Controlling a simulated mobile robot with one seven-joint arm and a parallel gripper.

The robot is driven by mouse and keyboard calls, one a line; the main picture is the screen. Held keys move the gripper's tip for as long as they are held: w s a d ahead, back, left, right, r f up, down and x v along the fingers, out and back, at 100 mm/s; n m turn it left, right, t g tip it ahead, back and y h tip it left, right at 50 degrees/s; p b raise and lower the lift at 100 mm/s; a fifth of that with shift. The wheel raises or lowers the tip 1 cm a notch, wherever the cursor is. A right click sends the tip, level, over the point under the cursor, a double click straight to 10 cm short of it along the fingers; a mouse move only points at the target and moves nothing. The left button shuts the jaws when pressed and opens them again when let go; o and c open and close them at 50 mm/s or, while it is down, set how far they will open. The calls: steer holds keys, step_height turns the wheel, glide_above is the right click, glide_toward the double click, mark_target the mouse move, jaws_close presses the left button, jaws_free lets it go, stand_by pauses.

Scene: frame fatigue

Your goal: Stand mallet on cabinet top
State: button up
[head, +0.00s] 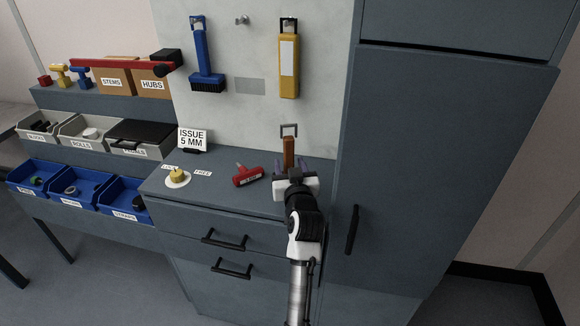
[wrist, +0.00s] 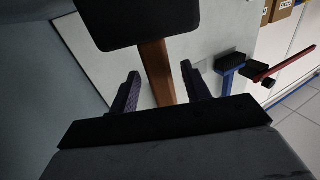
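The mallet has a brown handle (head: 289,150) with a square loop at its upper end. In the wrist view its dark block head (wrist: 110,24) fills the upper left, and the handle (wrist: 156,70) runs down from it between my fingers. In the head view the head is hidden behind my gripper (head: 291,168). The handle is upright above the back of the cabinet top (head: 220,193). I cannot tell whether the head touches that top. My gripper (wrist: 162,88) is open, one finger on each side of the handle, with a gap on both sides.
A red T-handled tool (head: 247,175) and a yellow knob on a white disc (head: 178,176) are left on the cabinet top. An "ISSUE 5 MM" sign (head: 192,139) stands behind. A blue brush (head: 207,60) and yellow tool (head: 289,65) hang above. A tall cabinet (head: 440,150) borders the right.

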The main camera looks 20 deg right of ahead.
steer(key=shift+r+p, duration=0.25)
steer(key=shift+p, duration=0.05)
steer(key=b+v, duration=0.4)
steer(key=v, duration=0.8)
steer(key=shift+f, duration=0.1)
